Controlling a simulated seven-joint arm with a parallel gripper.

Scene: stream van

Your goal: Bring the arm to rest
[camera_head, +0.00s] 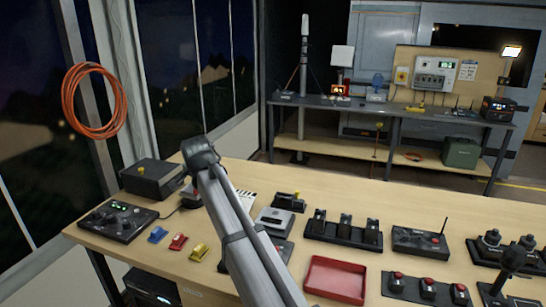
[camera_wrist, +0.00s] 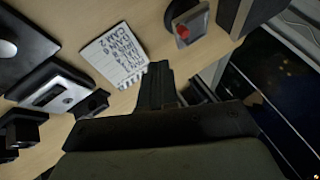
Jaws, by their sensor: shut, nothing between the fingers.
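My arm (camera_head: 232,215) reaches up from the bottom of the head view over the workbench (camera_head: 150,235), with its dark joint (camera_head: 200,152) highest. In the head view my gripper is mostly hidden behind the arm and cannot be made out clearly. In the wrist view my gripper (camera_wrist: 158,78) is dark, shut and empty, above the bench. A white printed card (camera_wrist: 115,56) lies just left of its tips. A small box with a red button (camera_wrist: 183,33) is beyond them. Whether the fingers touch anything cannot be told.
Joystick units stand at right. A second bench (camera_head: 340,104) is behind.

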